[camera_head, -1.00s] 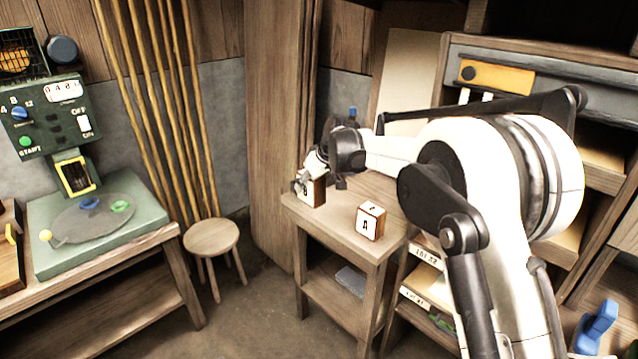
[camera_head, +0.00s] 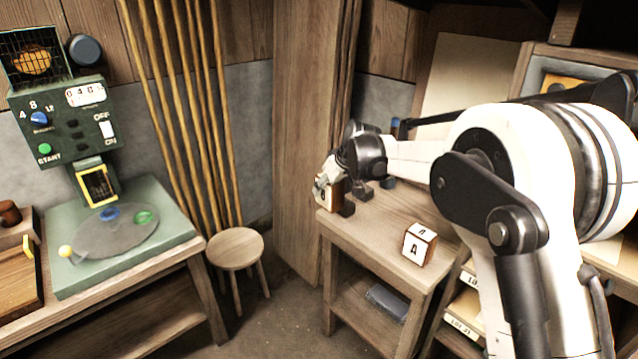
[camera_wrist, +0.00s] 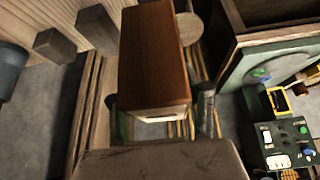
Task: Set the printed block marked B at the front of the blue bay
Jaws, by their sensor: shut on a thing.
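My gripper (camera_head: 331,187) is shut on a brown wooden block (camera_head: 334,194) at the far left corner of the small wooden table. The block's pale left face carries a dark mark that looks like B. In the wrist view the block (camera_wrist: 155,62) lies between my two fingers (camera_wrist: 162,112), its wooden side towards the camera. I cannot tell whether it touches the tabletop. A blue ring-shaped piece (camera_head: 109,214) sits on the grey disc of the green machine at left, beside a green one; I cannot tell whether it is the blue bay.
A block marked A (camera_head: 418,245) stands on the small table (camera_head: 370,232), nearer the front. A round stool (camera_head: 235,248) stands between this table and the green machine (camera_head: 62,130). Tall poles lean on the wall behind. Shelves (camera_head: 570,62) stand at right.

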